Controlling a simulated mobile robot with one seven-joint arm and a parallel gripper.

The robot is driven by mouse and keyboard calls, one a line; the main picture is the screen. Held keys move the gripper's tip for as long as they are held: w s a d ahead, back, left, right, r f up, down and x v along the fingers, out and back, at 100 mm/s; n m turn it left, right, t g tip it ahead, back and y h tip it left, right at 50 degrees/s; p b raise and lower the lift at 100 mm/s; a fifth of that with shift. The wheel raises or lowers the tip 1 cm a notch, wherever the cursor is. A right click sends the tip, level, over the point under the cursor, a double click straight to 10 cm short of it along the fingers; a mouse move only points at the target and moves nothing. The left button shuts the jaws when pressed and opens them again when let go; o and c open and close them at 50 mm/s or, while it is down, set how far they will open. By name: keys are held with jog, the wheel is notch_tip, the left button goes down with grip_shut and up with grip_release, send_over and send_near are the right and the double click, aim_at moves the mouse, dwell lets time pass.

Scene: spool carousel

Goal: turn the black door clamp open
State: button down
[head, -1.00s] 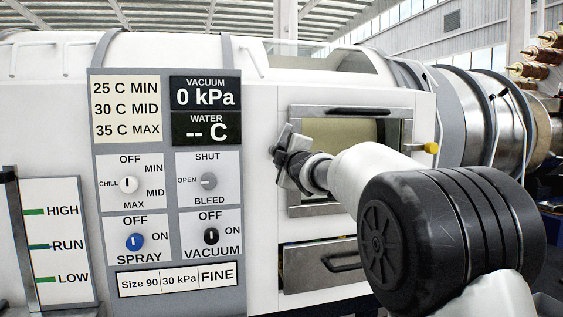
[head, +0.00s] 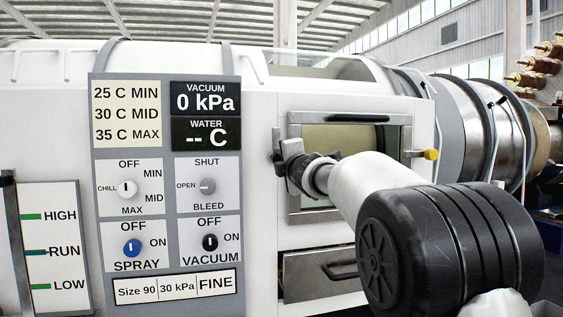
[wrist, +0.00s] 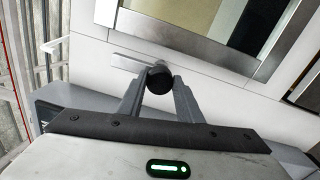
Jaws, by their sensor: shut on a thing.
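The black door clamp (wrist: 159,78) shows in the wrist view as a dark round knob between my fingertips, with a pale metal bar (wrist: 128,62) just behind it. My gripper (wrist: 157,92) is shut on the clamp, a grey finger on each side. In the head view my gripper (head: 296,168) is at the left edge of the small metal-framed door (head: 295,205). There, the fingers and wrist hide most of the clamp.
A yellow-tipped knob (head: 431,155) sticks out right of the door. A drawer (head: 305,280) with a handle lies below. The control panel (head: 165,222) with dials stands to the left. My arm covers the door's lower right.

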jog(key=c, duration=1.3)
grip_release()
jog(key=shift+o, duration=0.2)
jog(key=b+v, duration=0.2)
jog(key=v, duration=1.5)
jog(key=shift+s+b, duration=0.25)
jog(key=shift+b, duration=0.15)
jog(key=shift+d+f, duration=0.1)
